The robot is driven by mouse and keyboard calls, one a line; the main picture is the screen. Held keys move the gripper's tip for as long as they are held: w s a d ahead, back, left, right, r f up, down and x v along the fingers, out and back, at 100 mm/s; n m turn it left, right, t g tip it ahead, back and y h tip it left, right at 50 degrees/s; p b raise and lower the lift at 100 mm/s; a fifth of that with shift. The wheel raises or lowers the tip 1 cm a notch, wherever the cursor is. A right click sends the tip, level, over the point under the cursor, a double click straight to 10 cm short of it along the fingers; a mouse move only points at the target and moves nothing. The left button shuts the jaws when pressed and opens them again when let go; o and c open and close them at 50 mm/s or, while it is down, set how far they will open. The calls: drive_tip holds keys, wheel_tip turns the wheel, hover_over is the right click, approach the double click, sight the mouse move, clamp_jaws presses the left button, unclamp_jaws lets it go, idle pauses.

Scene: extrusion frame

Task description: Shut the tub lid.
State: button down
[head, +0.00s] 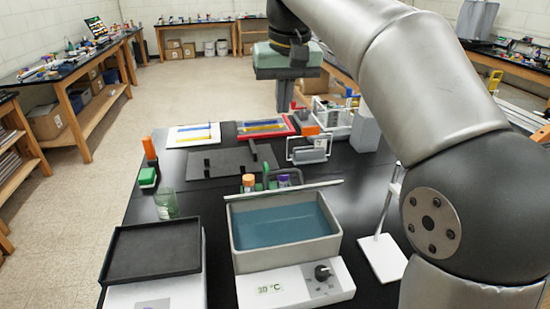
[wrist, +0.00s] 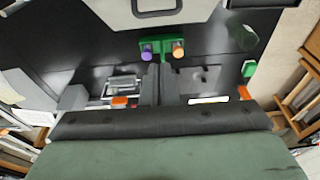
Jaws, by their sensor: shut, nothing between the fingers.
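The tub (head: 237,245) is a grey water bath holding blue water, on a white base at the near middle of the bench. Its top is open. A thin pale strip behind its back rim looks like the raised lid (head: 318,186) seen nearly edge-on. In the wrist view a pale panel with a dark handle, apparently the lid (wrist: 192,12), shows at the top edge, partly cut off. My gripper (head: 285,108) is shut and empty, high above the bench beyond the tub. Its dark fingers (wrist: 157,84) point down, apart from the lid.
A rack with orange-capped (head: 249,181) and purple-capped (head: 284,181) tubes stands just behind the lid. A glass beaker (head: 166,206) and a black tray (head: 153,249) are left of the tub. A white stand (head: 382,257) is to the right. A dark mat (head: 230,162) lies farther back.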

drive_tip(key=s+x, duration=0.1)
drive_tip(key=x, duration=0.7)
drive_tip(key=s+d+x, duration=0.1)
drive_tip(key=x, duration=0.3)
drive_tip(key=shift+s+a+f+b, duration=0.2)
drive_tip(key=shift+f+b, duration=0.2)
drive_tip(key=shift+f, duration=0.15)
drive_tip(key=shift+d, duration=0.1)
drive_tip(key=shift+s+f, duration=0.1)
